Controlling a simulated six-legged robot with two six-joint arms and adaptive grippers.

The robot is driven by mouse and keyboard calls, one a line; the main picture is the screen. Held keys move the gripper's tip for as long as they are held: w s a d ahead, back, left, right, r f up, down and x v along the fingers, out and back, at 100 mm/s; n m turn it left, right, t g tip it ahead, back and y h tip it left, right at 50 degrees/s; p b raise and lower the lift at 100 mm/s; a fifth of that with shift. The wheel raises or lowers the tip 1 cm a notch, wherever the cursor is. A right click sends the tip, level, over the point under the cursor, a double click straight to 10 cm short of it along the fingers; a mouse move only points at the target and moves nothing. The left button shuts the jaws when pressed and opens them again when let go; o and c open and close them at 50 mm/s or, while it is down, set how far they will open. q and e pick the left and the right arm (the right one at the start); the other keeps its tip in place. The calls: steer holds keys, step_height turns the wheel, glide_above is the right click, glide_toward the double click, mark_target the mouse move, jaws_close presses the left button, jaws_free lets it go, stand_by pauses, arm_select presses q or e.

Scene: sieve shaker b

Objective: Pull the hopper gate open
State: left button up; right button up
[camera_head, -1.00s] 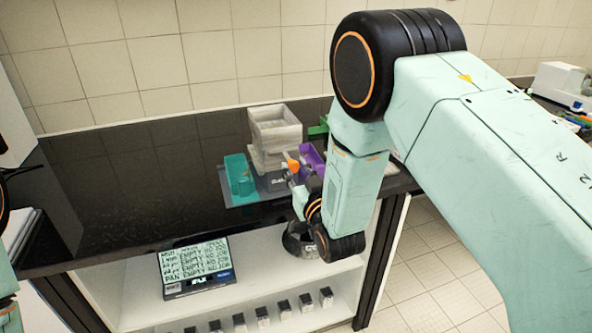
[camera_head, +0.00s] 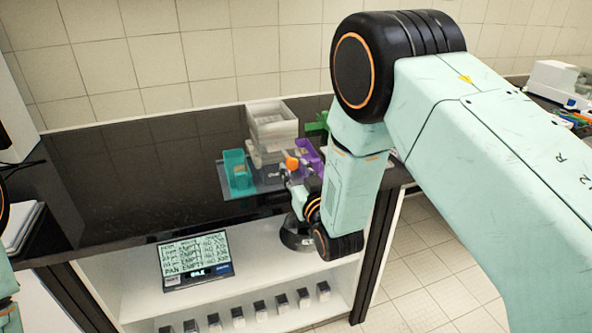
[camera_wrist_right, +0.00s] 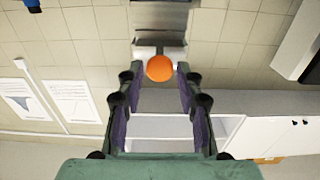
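A pale grey box stack (camera_head: 272,123), which looks like the hopper and sieve unit, stands on the dark counter in the head view. An orange ball knob (camera_head: 292,163) sits low at its front. In the right wrist view the knob (camera_wrist_right: 160,68) is on a grey metal piece (camera_wrist_right: 160,42), apparently the gate. My right gripper (camera_head: 291,178) is at the knob; in the wrist view its fingers (camera_wrist_right: 158,74) are apart, one on each side of the knob, with small gaps visible. Only parts of my left arm show at the left edge; its gripper is not visible.
A teal bin (camera_head: 237,172) stands left of the stack and a purple bin (camera_head: 310,158) right of it. A green object (camera_head: 318,122) is behind. A display panel (camera_head: 196,258) and several small dark-topped blocks (camera_head: 238,318) are below the counter. The counter's left part is clear.

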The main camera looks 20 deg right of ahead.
steer(key=shift+o, duration=1.2)
steer(key=shift+r, duration=0.15)
steer(key=shift+w, duration=0.2)
steer(key=s, duration=1.2)
steer(key=shift+d, duration=0.25)
